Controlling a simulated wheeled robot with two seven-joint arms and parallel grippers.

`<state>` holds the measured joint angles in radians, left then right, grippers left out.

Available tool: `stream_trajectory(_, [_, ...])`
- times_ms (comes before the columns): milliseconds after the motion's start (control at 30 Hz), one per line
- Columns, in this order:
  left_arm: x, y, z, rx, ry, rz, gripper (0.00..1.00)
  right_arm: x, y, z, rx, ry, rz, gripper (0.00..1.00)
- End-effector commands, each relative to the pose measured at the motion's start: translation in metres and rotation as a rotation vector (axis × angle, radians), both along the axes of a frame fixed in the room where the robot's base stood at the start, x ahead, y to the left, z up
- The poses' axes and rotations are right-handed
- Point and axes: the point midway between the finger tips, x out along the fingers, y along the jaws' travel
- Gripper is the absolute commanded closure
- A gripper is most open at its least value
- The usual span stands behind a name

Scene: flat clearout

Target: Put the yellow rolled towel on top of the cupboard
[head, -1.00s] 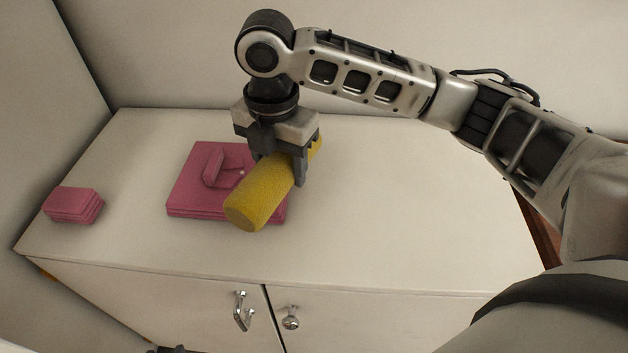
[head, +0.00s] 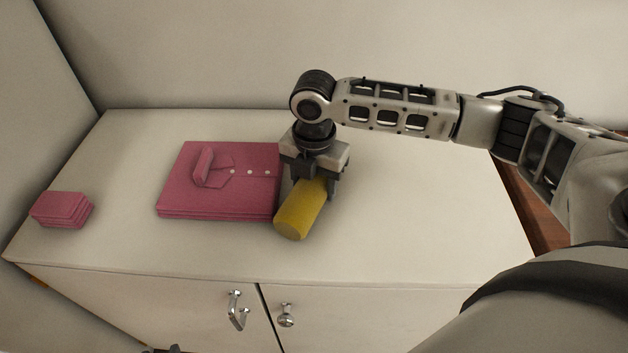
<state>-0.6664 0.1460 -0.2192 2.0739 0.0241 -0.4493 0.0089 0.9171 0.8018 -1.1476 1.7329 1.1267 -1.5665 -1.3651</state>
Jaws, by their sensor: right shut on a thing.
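The yellow rolled towel (head: 300,212) is at the middle of the cupboard top, just right of the folded pink shirt. My right gripper (head: 314,186) points down and is shut on the towel's far part; the near end sticks out toward the front. The towel looks at or very close to the surface; I cannot tell whether it touches. The cupboard (head: 400,240) is white, with two doors below its flat top. My left gripper is not clearly in view; only a small dark part shows at the bottom edge.
A folded pink shirt (head: 220,190) lies on the top, close to the towel's left side. A small pink folded stack (head: 62,209) lies near the left edge. The top right of the towel is clear. Walls stand behind and at left. Door handles (head: 238,310) project at the front.

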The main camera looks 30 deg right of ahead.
Motion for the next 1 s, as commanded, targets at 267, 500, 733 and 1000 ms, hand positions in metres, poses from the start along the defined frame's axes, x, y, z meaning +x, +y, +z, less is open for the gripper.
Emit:
stream_trajectory(267, [0.000, 0.000, 0.001, 0.000, -0.001, 0.001, 0.64, 0.000, 0.000, -0.002, 0.001, 0.001, 0.000, 0.35])
stream_trajectory(500, [0.000, 0.000, 0.001, 0.000, -0.001, 0.001, 0.64, 0.000, 0.000, -0.002, 0.001, 0.001, 0.000, 0.25])
stream_trajectory(733, [0.000, 0.001, 0.001, 0.002, -0.002, 0.000, 0.64, 0.001, 0.000, 0.011, 0.001, -0.003, 0.000, 0.25])
stream_trajectory(1000, [0.000, 0.002, 0.003, 0.009, -0.002, -0.004, 0.64, 0.001, 0.000, 0.067, 0.002, -0.004, -0.001, 0.25])
